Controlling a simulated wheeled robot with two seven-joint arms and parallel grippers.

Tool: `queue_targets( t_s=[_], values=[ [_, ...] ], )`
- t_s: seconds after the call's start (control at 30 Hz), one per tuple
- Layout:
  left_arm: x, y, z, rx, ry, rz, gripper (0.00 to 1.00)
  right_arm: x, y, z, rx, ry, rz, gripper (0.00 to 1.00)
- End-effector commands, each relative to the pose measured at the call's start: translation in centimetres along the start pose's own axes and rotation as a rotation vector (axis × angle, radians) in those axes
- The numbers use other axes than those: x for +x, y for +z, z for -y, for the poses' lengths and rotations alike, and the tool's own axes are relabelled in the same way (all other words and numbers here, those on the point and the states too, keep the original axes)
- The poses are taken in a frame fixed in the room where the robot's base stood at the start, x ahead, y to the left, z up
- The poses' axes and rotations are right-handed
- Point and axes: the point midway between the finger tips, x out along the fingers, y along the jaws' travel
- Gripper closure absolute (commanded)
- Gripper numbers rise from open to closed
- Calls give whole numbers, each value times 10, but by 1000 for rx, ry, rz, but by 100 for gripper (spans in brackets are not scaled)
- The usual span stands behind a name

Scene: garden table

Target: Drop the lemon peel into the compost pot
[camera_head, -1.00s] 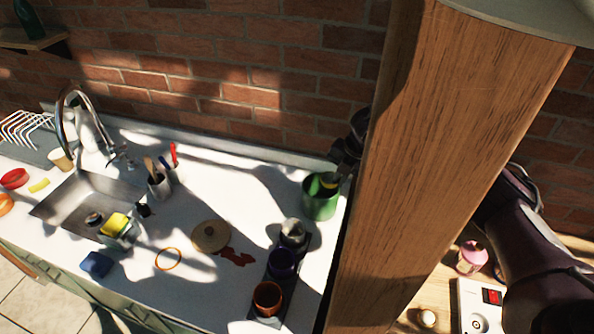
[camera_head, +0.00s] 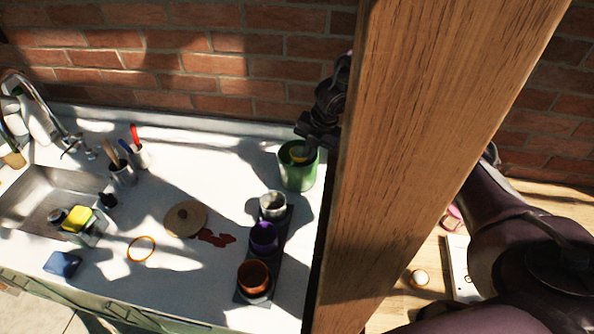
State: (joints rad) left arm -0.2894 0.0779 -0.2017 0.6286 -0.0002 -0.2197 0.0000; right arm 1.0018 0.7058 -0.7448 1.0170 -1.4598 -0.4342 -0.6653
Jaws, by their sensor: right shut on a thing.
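The green compost pot (camera_head: 297,177) stands at the right end of the white counter, close to the wooden post. My right gripper (camera_head: 306,138) reaches from behind the post and is over the pot's rim. It is shut, and the small yellow lemon peel (camera_head: 299,154) shows just below it at the pot's mouth. The fingertips are small and dark, so their contact with the peel is hard to make out. My left gripper is not in view.
A thick wooden post (camera_head: 420,150) hides part of my right arm. A dark tray (camera_head: 283,238) with a grey cup (camera_head: 273,205), a purple cup (camera_head: 264,238) and a brown cup (camera_head: 254,277) stands in front of the pot. A brick wall rises behind.

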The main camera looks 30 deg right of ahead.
Motion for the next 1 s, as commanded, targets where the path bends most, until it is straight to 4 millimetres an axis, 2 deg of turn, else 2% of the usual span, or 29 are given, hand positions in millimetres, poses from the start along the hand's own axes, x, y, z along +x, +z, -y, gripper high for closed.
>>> queue_targets(
  t_s=[0.17,0.2,0.37,0.67,1.0],
  values=[
    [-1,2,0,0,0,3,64,-1,0,0,0,0,0,100],
    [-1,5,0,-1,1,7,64,-1,0,0,0,0,0,89],
    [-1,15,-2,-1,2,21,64,-1,0,0,0,0,0,69],
    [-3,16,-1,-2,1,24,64,-5,0,-1,0,1,2,69],
    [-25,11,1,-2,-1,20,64,-58,2,-1,-1,0,5,69]
  ],
)
